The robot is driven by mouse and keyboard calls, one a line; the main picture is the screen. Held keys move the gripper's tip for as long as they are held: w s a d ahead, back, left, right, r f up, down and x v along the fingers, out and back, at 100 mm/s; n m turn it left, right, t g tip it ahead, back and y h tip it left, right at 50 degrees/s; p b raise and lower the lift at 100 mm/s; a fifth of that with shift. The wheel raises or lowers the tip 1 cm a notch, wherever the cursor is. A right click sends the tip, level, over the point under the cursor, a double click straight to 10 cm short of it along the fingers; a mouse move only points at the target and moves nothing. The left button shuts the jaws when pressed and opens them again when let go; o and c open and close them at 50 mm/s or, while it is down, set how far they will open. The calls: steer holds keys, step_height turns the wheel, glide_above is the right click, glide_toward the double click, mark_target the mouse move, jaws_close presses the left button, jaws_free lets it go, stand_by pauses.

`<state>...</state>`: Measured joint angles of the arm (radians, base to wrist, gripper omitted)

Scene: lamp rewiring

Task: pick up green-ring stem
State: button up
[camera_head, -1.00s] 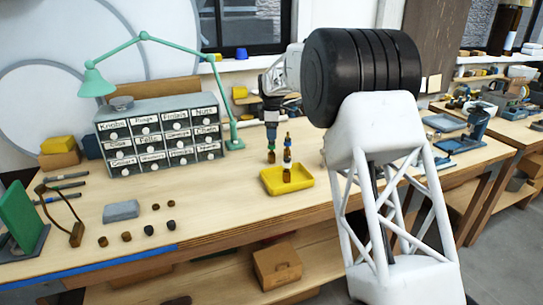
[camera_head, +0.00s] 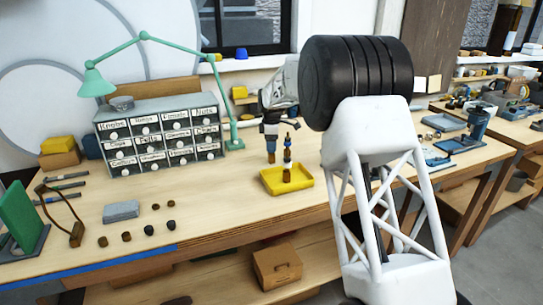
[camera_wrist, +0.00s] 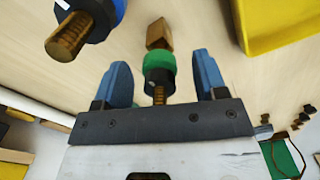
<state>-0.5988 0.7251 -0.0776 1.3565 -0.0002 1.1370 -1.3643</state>
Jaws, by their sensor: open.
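The green-ring stem stands on the wooden bench; in the wrist view its brown base, green ring (camera_wrist: 160,63), black collar and threaded end show. In the head view mainly its brown lower part (camera_head: 271,158) shows below my gripper (camera_head: 270,138). In the wrist view my gripper (camera_wrist: 162,68) is open, its two blue fingers on either side of the stem with a gap at each side. A second, blue-ring stem (camera_wrist: 84,22) stands nearby, at the upper left of the wrist view; the tall stem (camera_head: 287,165) by the tray in the head view appears to be it.
A yellow tray (camera_head: 265,186) lies right beside the stem; its edge shows at the wrist view's upper right (camera_wrist: 262,48). A labelled drawer cabinet (camera_head: 160,137) and green lamp (camera_head: 233,128) stand to the left. Small knobs and a grey block (camera_head: 121,210) lie front left.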

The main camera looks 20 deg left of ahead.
jaws_close()
stand_by(0.3)
steer(key=shift+r, duration=0.15)
steer(key=shift+r, duration=4.9)
